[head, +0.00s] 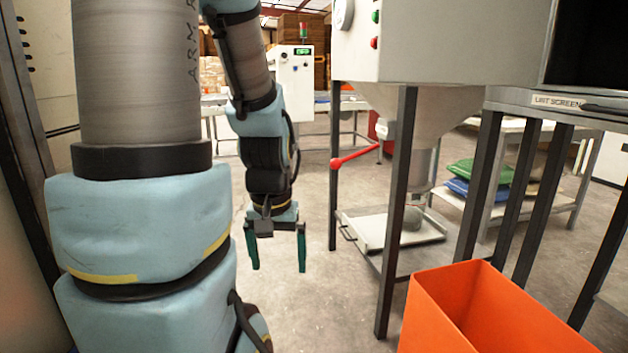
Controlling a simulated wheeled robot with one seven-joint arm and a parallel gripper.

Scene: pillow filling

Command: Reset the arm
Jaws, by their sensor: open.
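My gripper (277,252) hangs from my arm left of the middle of the head view. Its two green fingers point down and stand apart, with nothing between them. It is over open floor, to the left of the filling machine (430,40) and apart from it. My arm's large blue and grey links fill the left side and hide what is behind them.
A red lever (357,156) sticks out left from the machine's frame. Below the funnel, a grey lump (413,218) sits on a white tray (372,233). An orange bin (440,318) stands at front right. Green (478,171) and blue (457,187) pillows lie behind.

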